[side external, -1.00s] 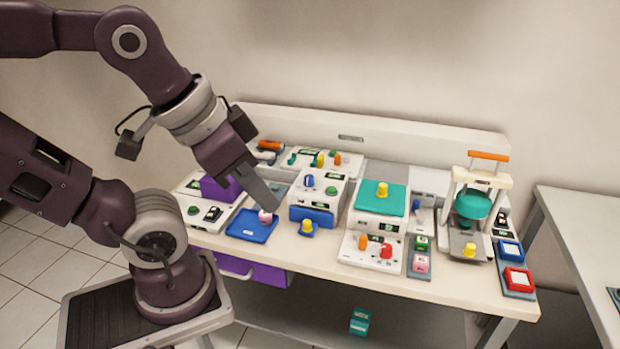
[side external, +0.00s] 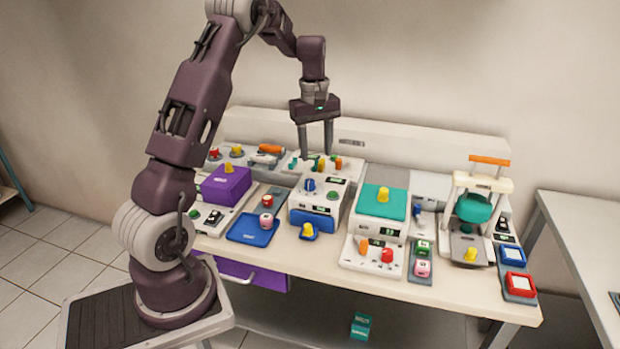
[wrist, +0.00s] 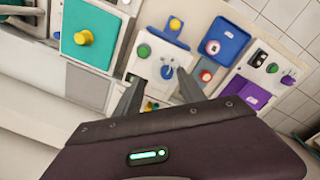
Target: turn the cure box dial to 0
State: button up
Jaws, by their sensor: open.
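A white box (side external: 325,190) with a blue front drawer stands mid-table and carries a blue dial (side external: 309,184) and a green button (side external: 332,195). I take it for the cure box, but its label is too small to read. The dial also shows in the wrist view (wrist: 167,72), with small marks around it that I cannot read. My gripper (side external: 316,154) is open and empty, pointing down above the rear of the table, behind and above the box. In the wrist view the dial lies beyond the fingertips (wrist: 160,92), between them and apart from both.
A white unit with a teal lid and yellow knob (side external: 383,194) stands right of the box. A panel with several coloured levers (side external: 345,164) lies behind.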

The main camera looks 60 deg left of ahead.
aim_at(310, 180)
jog(key=shift+n+g, duration=0.3)
jog(key=shift+n, duration=0.3)
jog(key=a+f, duration=0.3)
jog(key=f, duration=0.1)
jog(key=shift+a, duration=0.2)
notch_tip(310, 180, down, 7)
jog(key=shift+r, duration=0.2)
grip_shut()
